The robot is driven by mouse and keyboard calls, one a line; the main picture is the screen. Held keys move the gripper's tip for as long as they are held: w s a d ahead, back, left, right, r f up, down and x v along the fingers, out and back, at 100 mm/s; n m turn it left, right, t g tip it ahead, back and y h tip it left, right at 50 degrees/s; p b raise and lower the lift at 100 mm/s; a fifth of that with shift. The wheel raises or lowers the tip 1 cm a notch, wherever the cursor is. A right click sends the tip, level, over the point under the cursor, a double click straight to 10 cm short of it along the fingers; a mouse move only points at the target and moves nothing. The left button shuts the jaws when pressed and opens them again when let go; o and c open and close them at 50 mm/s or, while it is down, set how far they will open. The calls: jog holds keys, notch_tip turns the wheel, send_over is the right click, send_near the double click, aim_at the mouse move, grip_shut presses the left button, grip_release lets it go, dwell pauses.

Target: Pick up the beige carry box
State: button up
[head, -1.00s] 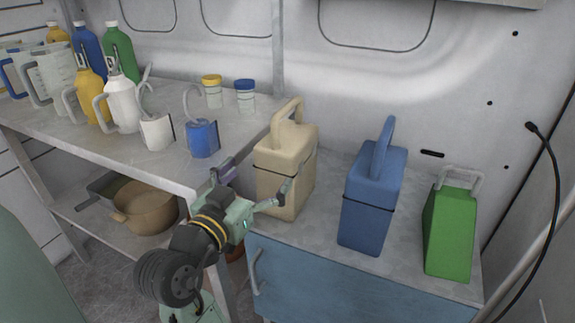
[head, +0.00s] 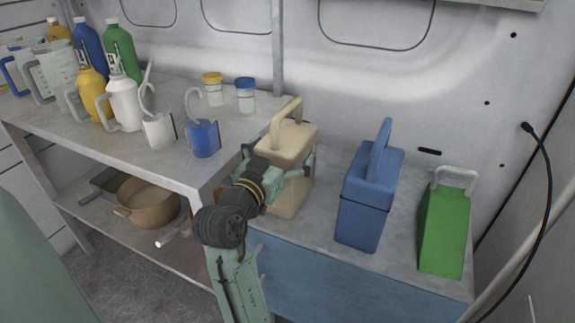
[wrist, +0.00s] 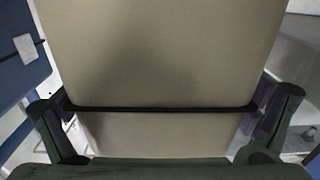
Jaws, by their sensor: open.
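The beige carry box (head: 291,148) stands upright on the blue cabinet's top, its handle uppermost. In the wrist view its broad face (wrist: 165,60) fills most of the picture, with a dark band across it. My gripper (head: 280,165) is open at the box's near side. In the wrist view one finger of my gripper (wrist: 160,118) shows at each side of the box, near its left and right edges. I cannot tell whether either finger touches it. My arm hides the lower left part of the box in the head view.
A blue carry box (head: 367,200) and a green one (head: 445,230) stand to the right on the blue cabinet (head: 330,275). A grey bench (head: 185,177) with jugs and bottles is close on the left. A tan pot (head: 148,203) sits on its lower shelf.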

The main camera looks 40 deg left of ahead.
jog(key=c, duration=1.9)
jog(key=shift+c, duration=0.3)
jog(key=shift+r, duration=0.15)
